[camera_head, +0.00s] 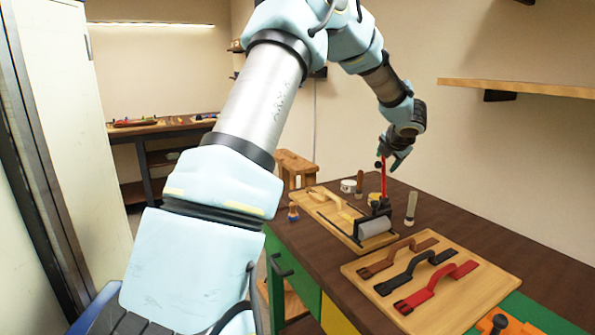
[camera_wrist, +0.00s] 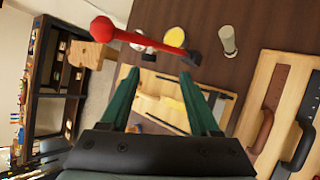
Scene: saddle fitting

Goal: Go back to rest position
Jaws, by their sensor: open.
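My gripper (camera_head: 392,160) hangs above the far part of the dark workbench (camera_head: 440,222). In the wrist view its two green fingers (camera_wrist: 160,78) are spread apart with nothing between them. A red rod with a ball end (camera_wrist: 145,37) rises from a dark base, beyond the fingertips in the wrist view. In the head view the red rod (camera_head: 383,180) stands upright close beneath my gripper; whether they touch I cannot tell. My arm is stretched out over the bench.
A wooden board (camera_head: 330,215) with a grey roller (camera_head: 376,227) lies below the gripper. A second board (camera_head: 470,299) holds brown, black and red straps. A pale cylinder (camera_head: 411,208) stands to the right. A shelf (camera_head: 530,88) juts from the right wall. A wooden stool (camera_head: 296,165) stands behind.

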